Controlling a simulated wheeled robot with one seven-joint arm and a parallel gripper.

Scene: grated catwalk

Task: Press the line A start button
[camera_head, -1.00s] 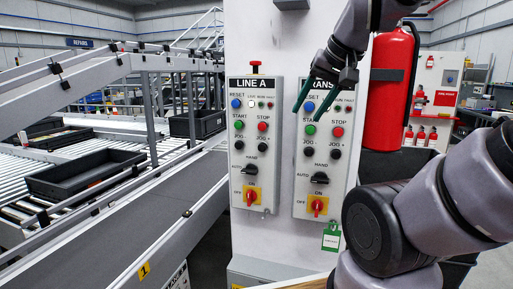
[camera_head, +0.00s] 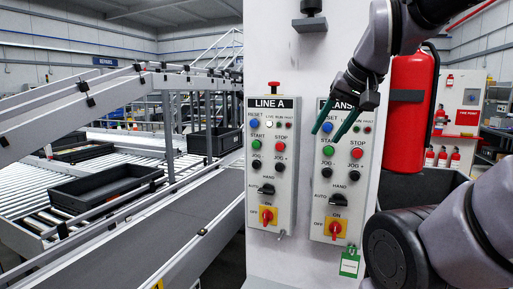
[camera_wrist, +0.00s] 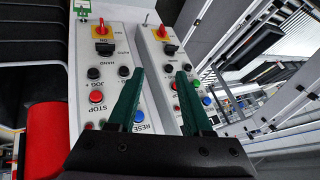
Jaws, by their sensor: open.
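The line A panel (camera_head: 285,190) is the left of two grey control boxes on a white column. Its green start button (camera_head: 256,145) sits at upper left, below the blue reset button (camera_head: 254,124) and beside the red stop button (camera_head: 279,145). My gripper (camera_head: 325,135) is open and empty, with green fingers over the upper part of the right box in the head view. In the wrist view the scene is upside down. There the line A start button (camera_wrist: 196,83) shows just right of the right finger. The gripper (camera_wrist: 160,72) points between both boxes; contact cannot be judged.
The right box (camera_head: 358,205), labelled "TRANS...", has similar buttons and is partly covered by my gripper. A red emergency button (camera_head: 274,87) tops the line A box. A red extinguisher (camera_head: 408,110) stands right. Conveyors with black trays (camera_head: 95,187) fill the left.

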